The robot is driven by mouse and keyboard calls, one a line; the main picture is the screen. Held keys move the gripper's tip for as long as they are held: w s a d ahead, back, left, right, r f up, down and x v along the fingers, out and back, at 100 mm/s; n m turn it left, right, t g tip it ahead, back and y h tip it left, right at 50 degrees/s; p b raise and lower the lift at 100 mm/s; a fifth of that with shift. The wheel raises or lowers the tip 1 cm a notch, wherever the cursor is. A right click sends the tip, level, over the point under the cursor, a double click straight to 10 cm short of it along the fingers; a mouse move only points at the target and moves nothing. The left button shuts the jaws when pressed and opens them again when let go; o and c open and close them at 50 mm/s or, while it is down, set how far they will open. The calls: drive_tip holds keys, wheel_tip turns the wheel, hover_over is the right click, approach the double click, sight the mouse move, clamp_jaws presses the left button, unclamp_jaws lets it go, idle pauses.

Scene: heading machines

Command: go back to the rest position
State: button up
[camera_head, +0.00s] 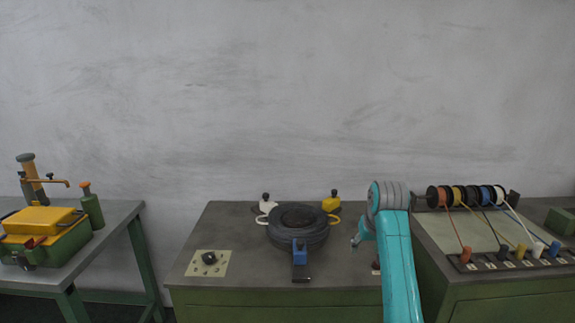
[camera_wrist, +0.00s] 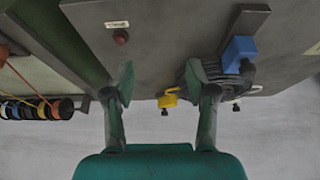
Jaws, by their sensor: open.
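My gripper (camera_wrist: 160,85) is open and empty in the wrist view, its two fingers spread apart with the grey bench top behind them. In the head view my turquoise arm rises in front of the right part of the middle bench, and the gripper (camera_head: 358,240) shows only in part at its left side. The gripper is right of the round dark machine (camera_head: 298,222) and apart from it. The machine has a blue block (camera_head: 299,247) at its front, which also shows in the wrist view (camera_wrist: 239,50).
A yellow-handled piece (camera_head: 331,201) and a white one (camera_head: 266,204) stand behind the machine. A knob plate (camera_head: 208,262) lies front left. Cable spools (camera_head: 466,196) stand on the right bench. A green and yellow case (camera_head: 42,232) sits on the left table. The wall is behind.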

drive_tip(key=s+a+f+t, duration=0.1)
drive_tip(key=s+f, duration=0.4)
drive_tip(key=f, duration=0.6)
drive_tip(key=s+f+t, duration=0.1)
drive_tip(key=s+f, duration=0.4)
drive_tip(key=f, duration=0.7)
drive_tip(key=s+a+f+t, duration=0.1)
drive_tip(key=s+f, duration=0.4)
drive_tip(key=s, duration=0.4)
drive_tip(key=s+f+t, duration=0.2)
drive_tip(key=s+f, duration=0.4)
drive_tip(key=s, duration=0.2)
drive_tip(key=s+a+r+t, duration=0.1)
drive_tip(key=s+r, duration=0.1)
drive_tip(key=s, duration=0.9)
drive_tip(key=s+r+t, duration=0.1)
drive_tip(key=s+r, duration=0.1)
drive_tip(key=s, duration=1)
drive_tip(key=s+r+t, duration=0.2)
drive_tip(key=s+r, duration=1.3)
drive_tip(key=shift+s+a+r+t, duration=0.15)
drive_tip(key=shift+s+a+t, duration=0.1)
drive_tip(key=shift+t, duration=0.15)
drive_tip(key=shift+w, duration=0.1)
